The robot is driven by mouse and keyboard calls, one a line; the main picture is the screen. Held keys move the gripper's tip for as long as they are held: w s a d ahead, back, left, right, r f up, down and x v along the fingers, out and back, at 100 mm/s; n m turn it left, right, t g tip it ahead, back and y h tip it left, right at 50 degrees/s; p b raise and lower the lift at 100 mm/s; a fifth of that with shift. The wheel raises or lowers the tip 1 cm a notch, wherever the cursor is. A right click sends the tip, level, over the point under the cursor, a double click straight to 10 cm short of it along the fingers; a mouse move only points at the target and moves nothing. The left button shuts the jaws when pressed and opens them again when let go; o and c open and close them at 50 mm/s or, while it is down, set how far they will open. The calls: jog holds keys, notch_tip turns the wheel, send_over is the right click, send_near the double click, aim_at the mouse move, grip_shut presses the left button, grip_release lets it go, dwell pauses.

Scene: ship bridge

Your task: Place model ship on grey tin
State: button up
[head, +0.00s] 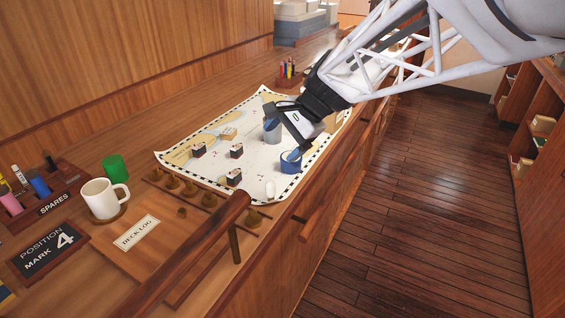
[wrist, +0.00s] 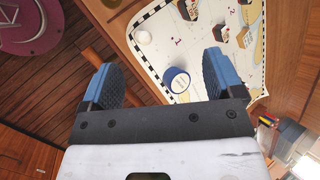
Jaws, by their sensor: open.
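Several small model ships with dark hulls and pale tops lie on a chart: one (head: 199,150) at the left, one (head: 236,151) in the middle and one (head: 233,178) nearer the front. Model ships also show at the top of the wrist view (wrist: 220,38). A grey tin (head: 271,135) stands right of them, partly covered by my gripper (head: 282,139). I cannot make it out in the wrist view. My gripper is open and empty above the chart's right part, its blue-padded fingers apart (wrist: 160,82).
A blue tin (head: 291,166) with a white top stands close to the fingers. A white piece (head: 270,190) stands on the chart's front edge. A wooden rail (head: 205,243), white mug (head: 103,198) and pen holder (head: 288,78) are around the chart (head: 183,165).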

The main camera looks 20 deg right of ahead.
jog(key=s+f+n+h, duration=0.1)
jog(key=s+n+h, duration=0.2)
jog(key=s+n, duration=0.3)
jog(key=s+d+f+n+h, duration=0.1)
jog(key=s+n+h, duration=0.2)
jog(key=s, duration=1.4)
jog(key=n, duration=0.2)
jog(key=shift+f+n+g, duration=0.3)
jog(key=shift+f+n, duration=0.05)
jog(key=shift+n, duration=0.05)
